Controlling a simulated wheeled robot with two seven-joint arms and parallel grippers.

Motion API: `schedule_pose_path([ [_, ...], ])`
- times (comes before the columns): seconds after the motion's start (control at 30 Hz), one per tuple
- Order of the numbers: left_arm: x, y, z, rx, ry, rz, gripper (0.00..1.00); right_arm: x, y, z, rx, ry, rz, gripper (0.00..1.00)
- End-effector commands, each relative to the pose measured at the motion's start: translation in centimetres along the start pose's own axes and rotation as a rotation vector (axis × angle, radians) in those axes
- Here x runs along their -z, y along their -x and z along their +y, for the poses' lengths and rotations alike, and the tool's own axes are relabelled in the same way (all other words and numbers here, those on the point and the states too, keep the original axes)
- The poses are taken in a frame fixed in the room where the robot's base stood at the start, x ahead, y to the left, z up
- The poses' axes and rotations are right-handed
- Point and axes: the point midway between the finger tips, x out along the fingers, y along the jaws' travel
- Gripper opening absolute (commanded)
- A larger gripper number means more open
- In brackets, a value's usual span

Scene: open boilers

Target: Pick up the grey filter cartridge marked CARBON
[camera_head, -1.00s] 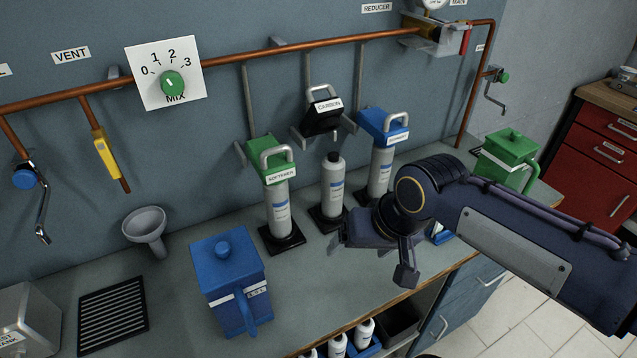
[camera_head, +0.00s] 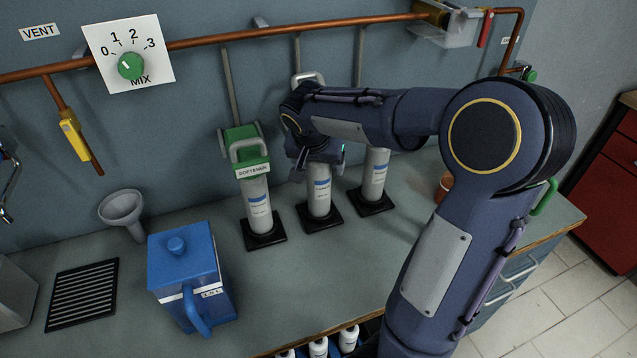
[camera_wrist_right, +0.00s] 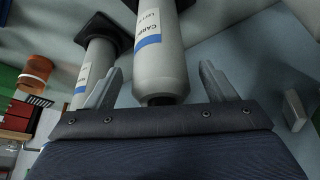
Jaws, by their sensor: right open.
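The grey filter cartridge (camera_head: 319,194) stands upright on a black square base in the middle of a row of three. In the right wrist view the cartridge (camera_wrist_right: 158,62) shows a blue band and a label reading "CARB", its end cut off. My right gripper (camera_head: 321,162) is at the cartridge's top, which it hides in the head view. In the right wrist view the gripper (camera_wrist_right: 160,84) is open, a finger on each side of the cartridge's dark-capped end, with gaps visible. My left gripper is out of view.
The green-headed SOFTENER cartridge (camera_head: 259,203) stands close on the left, another grey cartridge (camera_head: 375,178) on the right. A copper pipe (camera_head: 225,39) runs along the wall above.

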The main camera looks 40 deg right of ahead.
Motion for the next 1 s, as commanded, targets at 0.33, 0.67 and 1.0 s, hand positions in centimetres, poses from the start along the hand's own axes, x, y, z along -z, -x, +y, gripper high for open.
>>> schedule_pose_path([
  [0.33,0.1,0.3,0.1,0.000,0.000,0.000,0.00,0.0,-2.1,0.0,0.002,0.000,0.000,0.78],
  [0.67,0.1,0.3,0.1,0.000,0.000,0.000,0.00,0.0,-2.1,0.0,0.002,0.000,0.000,0.45],
  [1.0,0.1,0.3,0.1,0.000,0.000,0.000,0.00,0.0,-2.1,0.0,0.002,0.000,-0.001,0.00],
])
